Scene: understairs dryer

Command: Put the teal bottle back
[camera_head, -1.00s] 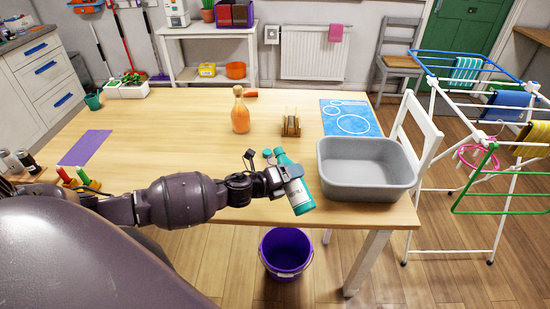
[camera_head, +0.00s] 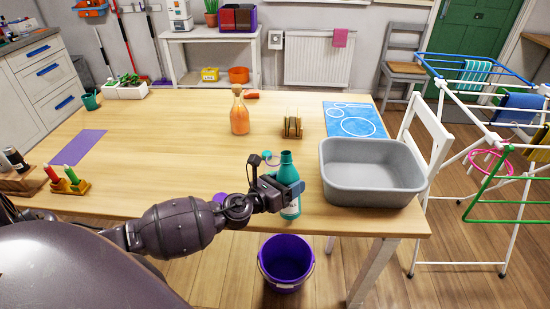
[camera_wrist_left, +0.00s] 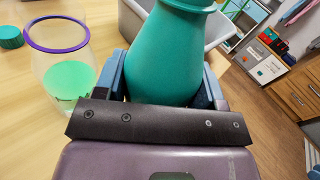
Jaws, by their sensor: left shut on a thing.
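My left gripper (camera_head: 288,192) is shut on the teal bottle (camera_head: 289,172), near the table's front edge. The bottle stands about upright, with a white label partly hidden by the fingers. I cannot tell whether its base touches the table. My right gripper is not in view.
A clear glass (camera_wrist_left: 60,65) with a purple rim and green liquid stands beside the bottle; a teal cap (camera_wrist_left: 10,37) lies beyond it. A grey basin (camera_head: 372,190) is right of the bottle. A purple bucket (camera_head: 286,268) stands on the floor below.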

